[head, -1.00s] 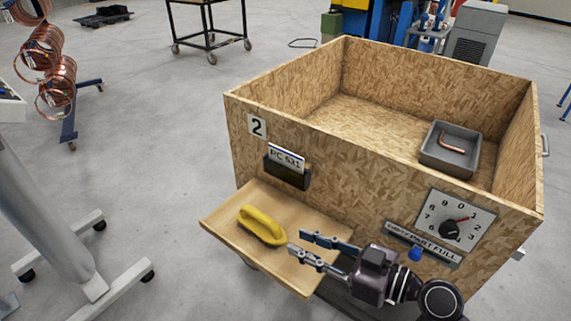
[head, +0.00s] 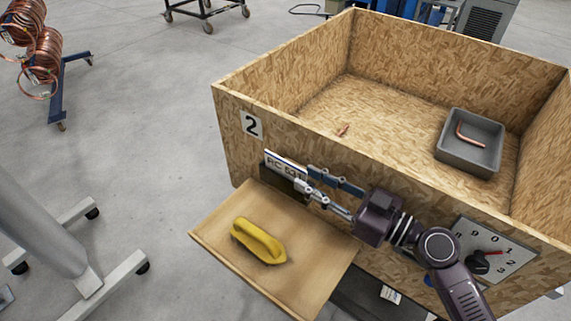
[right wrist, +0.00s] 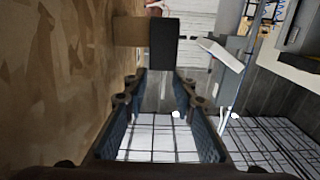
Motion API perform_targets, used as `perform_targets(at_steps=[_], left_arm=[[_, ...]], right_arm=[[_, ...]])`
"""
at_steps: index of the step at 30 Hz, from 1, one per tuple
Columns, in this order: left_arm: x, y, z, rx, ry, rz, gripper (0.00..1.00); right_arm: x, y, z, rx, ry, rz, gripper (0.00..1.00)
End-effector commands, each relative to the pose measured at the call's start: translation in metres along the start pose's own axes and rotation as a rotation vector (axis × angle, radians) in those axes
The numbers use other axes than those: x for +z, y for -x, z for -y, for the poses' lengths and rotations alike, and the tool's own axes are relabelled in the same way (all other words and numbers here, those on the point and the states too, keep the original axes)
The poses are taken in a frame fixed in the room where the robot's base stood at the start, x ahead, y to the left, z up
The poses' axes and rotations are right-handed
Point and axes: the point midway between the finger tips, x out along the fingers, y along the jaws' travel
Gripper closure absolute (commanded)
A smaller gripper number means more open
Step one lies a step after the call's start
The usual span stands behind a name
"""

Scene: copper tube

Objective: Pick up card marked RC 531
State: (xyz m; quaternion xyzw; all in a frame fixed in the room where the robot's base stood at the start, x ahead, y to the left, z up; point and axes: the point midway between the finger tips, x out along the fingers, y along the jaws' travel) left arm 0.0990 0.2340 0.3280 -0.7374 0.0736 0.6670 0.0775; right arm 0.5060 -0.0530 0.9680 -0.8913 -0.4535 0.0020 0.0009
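The card (head: 286,164), white with dark lettering and a blue top edge, stands in a dark holder (head: 283,178) on the front of the wooden box. Its lettering is partly hard to read; it looks like RC 531. My right gripper (head: 304,177) is open, with its fingertips at the right end of the card and holder. Whether they touch the card I cannot tell. In the right wrist view the fingers (right wrist: 162,85) are apart with nothing between them, and a dark block (right wrist: 165,43), apparently the holder, lies just beyond. My left gripper is not in view.
A yellow object (head: 258,241) lies on the wooden shelf (head: 310,265) below the card. The box (head: 400,125) holds a grey tray (head: 470,142) with a bent copper tube (head: 470,137). A dial (head: 495,250) is at right. Floor at left is mostly open.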

Motion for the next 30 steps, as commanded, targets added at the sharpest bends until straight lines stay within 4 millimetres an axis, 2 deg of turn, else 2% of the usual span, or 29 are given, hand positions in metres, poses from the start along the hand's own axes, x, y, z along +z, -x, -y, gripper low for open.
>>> perform_targets(at_steps=[7,15,24,30], left_arm=[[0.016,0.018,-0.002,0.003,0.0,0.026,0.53],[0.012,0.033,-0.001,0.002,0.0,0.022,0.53],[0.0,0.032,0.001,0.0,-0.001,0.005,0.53],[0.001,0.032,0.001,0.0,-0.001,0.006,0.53]], right_arm=[[-0.005,-0.03,0.0,0.0,-0.001,-0.003,0.75],[-0.004,-0.067,0.001,-0.001,-0.002,-0.002,0.75],[-0.001,-0.071,0.001,-0.001,0.0,0.0,0.75],[-0.001,-0.071,0.001,-0.001,0.0,0.0,0.97]])
